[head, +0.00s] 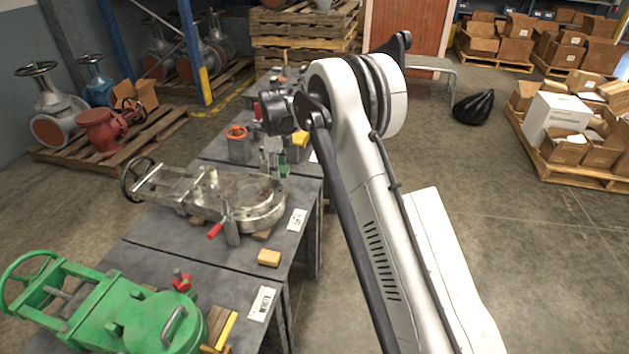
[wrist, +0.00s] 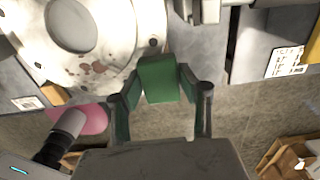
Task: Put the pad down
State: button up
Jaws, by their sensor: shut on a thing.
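The pad is a green block (wrist: 158,80) between my fingertips in the wrist view. My gripper (wrist: 161,86) is shut on it, with dark fingers and green inner faces on either side. In that view the pad overlaps the edge of a pale round metal flange (wrist: 100,60) and the bench top; its height above them is hard to tell. In the head view a small green patch (head: 284,170) shows below my wrist, beside the silver valve (head: 232,195); my gripper there is small and partly hidden.
Grey benches (head: 140,245) run in a row, with a green valve (head: 130,312) nearest. A tan block (head: 269,258) and a white label (head: 297,219) lie near the bench edge. An orange-topped item (head: 238,140) stands farther back. Open concrete floor lies right.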

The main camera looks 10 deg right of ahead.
jog(key=b, duration=0.2)
send_over(304, 185)
notch_tip(304, 185, down, 6)
jog(key=shift+w+f, duration=0.15)
jog(key=shift+f, duration=0.05)
jog(key=shift+f+b, duration=0.3)
jog(key=shift+f, duration=1.7)
jog(key=shift+f, duration=0.3)
jog(key=o, duration=1.1)
jog(key=shift+f+b, duration=0.15)
jog(key=shift+b, duration=0.15)
